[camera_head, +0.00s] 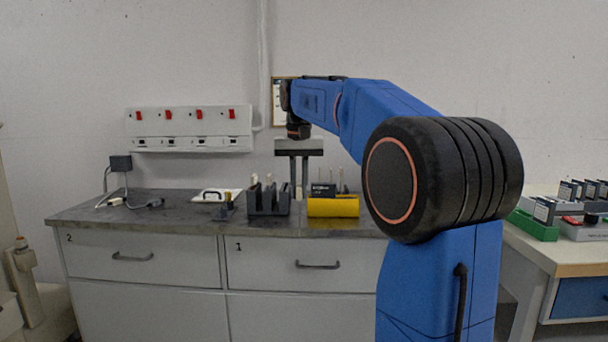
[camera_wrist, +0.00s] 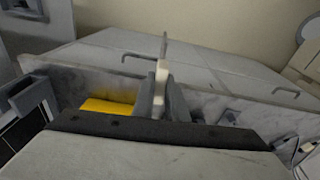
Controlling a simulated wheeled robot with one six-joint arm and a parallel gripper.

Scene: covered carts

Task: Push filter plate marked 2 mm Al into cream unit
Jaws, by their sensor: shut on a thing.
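My gripper (camera_head: 298,186) points down over the grey bench, between the dark rack and the yellow block. In the wrist view its fingers (camera_wrist: 160,98) are shut on a small cream tab (camera_wrist: 162,76). A thin grey strip extends from the tab, so it looks like a filter plate held by its handle. No 2 mm Al marking is readable on it. The dark slotted rack (camera_head: 265,207) holds upright pieces with pale tops, just left of my gripper. I cannot tell which thing is the cream unit; a cream machine (camera_head: 27,277) shows partly at the far left.
A yellow block (camera_head: 333,207) with a black-labelled piece stands right of my gripper. A white tray (camera_head: 210,196) and a plug with cable (camera_head: 150,203) lie to the left. A side table (camera_head: 560,257) at right carries a green rack (camera_head: 531,226). The bench's left front is clear.

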